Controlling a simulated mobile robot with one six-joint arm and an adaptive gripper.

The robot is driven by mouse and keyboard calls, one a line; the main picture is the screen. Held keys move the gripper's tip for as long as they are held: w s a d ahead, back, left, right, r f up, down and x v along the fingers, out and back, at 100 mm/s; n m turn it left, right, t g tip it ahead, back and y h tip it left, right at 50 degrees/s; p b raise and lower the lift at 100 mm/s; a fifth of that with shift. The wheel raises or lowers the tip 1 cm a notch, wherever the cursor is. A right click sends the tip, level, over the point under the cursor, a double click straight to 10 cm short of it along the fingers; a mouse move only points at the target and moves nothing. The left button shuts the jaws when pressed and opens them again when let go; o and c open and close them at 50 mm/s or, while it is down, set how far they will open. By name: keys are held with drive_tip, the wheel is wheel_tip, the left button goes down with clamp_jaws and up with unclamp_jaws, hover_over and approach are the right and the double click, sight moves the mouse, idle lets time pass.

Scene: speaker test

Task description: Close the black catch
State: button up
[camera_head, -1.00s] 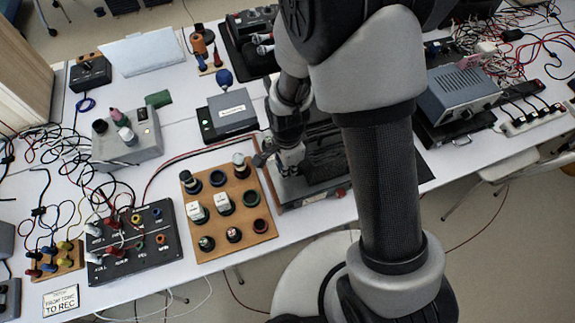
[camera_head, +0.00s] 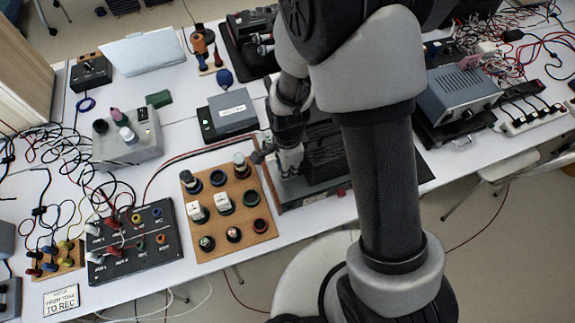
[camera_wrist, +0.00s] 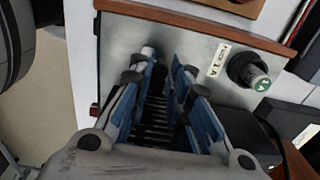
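A metal-faced device with reddish-brown wooden edges (camera_wrist: 205,22) is below my gripper in the wrist view. It also shows at the table's front edge in the head view (camera_head: 292,202), partly covered by my arm. My gripper (camera_wrist: 164,62) points at its metal face, with a gap between the two blue-sided fingers; it also shows in the head view (camera_head: 289,170). Dark slats show between the fingers. A black round knob (camera_wrist: 244,70) with a green-marked end sits right of the fingers, beside a small white label (camera_wrist: 218,60). I cannot clearly pick out the black catch; the fingers may hide it.
A wooden board with several round knobs and switches (camera_head: 236,190) stands close left of the device. A grey box (camera_head: 228,113) is behind it. A black socket panel (camera_head: 132,240) with cables lies further left. A blue-grey power unit (camera_head: 457,95) stands at the right.

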drive_tip(key=shift+o, duration=0.8)
drive_tip(key=shift+r, duration=0.3)
wheel_tip(320, 180, up, 11)
drive_tip(key=shift+r, duration=0.2)
